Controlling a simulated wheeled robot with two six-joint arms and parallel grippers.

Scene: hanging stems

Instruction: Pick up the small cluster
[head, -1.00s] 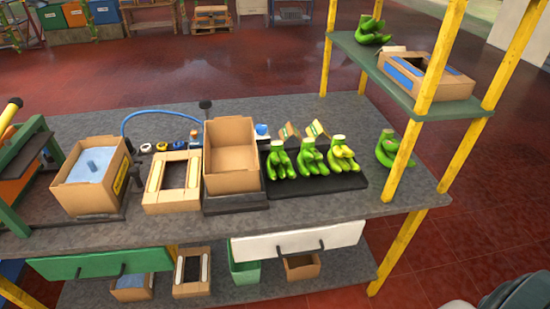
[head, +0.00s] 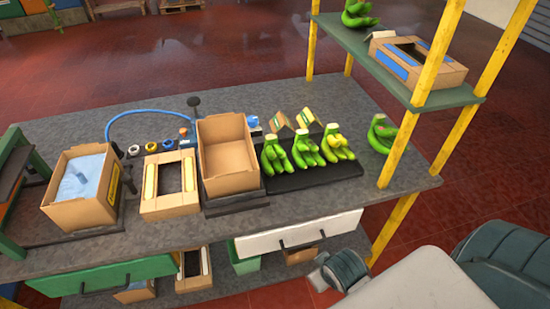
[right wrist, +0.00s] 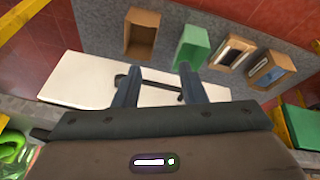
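Green banana clusters stand on the workbench. Three sit in a row on a black mat (head: 312,177): the left cluster (head: 275,157), the middle cluster (head: 305,150), and the right cluster (head: 336,146), which has yellow on it. Another cluster (head: 379,134) stands by the yellow post, and one (head: 357,16) is on the upper shelf. I cannot tell for sure which is the small one. My right gripper (right wrist: 159,84) is open and empty in the right wrist view, over the white drawer front. Part of a green cluster (right wrist: 10,147) shows at that view's lower left. My left gripper is out of view.
An empty cardboard box (head: 226,158) stands left of the clusters, with an open-topped carton (head: 169,202) and a blue-lined box (head: 85,187) farther left. Yellow posts (head: 437,53) carry the green shelf (head: 375,65). The white drawer (head: 300,233) is below the bench top.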

